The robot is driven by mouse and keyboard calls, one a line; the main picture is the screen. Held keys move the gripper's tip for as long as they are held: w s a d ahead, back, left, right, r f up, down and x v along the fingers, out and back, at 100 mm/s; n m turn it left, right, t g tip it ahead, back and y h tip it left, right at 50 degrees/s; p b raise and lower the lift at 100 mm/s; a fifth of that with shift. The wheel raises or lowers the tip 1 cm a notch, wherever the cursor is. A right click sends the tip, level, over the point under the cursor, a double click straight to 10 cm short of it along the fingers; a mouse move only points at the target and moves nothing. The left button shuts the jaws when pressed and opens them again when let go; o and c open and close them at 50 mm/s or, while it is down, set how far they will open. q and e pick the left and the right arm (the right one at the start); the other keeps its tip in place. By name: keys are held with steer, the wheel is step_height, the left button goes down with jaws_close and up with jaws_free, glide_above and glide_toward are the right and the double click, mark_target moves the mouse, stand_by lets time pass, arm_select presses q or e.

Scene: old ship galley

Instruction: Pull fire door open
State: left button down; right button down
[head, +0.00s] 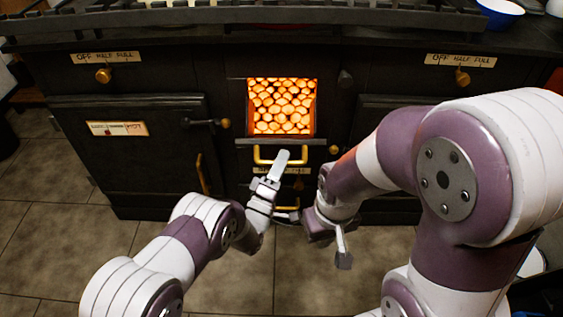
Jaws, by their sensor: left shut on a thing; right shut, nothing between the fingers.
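The fire door (245,141) is in the middle of the black stove's front in the head view. Above its top edge the firebox opening (282,105) shows glowing orange coals. The door appears tipped outward and down, but how far is hard to tell. A brass bar handle (263,158) is on its front. My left gripper (279,163) is shut on this handle, and its finger covers the handle's right part. My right gripper (343,252) is shut and empty, pointing down, lower and to the right, apart from the door.
Brass knobs (103,75) sit above. A lower brass handle (286,206) is partly hidden by my arms. Tiled floor (60,235) is clear at left.

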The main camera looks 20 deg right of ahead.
arm_select(q)
steer(key=shift+r, duration=0.1)
steer(key=c, duration=1.1)
jaws_free()
steer(key=shift+s+a, duration=0.2)
steer(key=p+v, duration=0.2)
steer(key=v, duration=1)
steer(key=shift+f+p, duration=0.3)
steer(key=shift+p, duration=0.1)
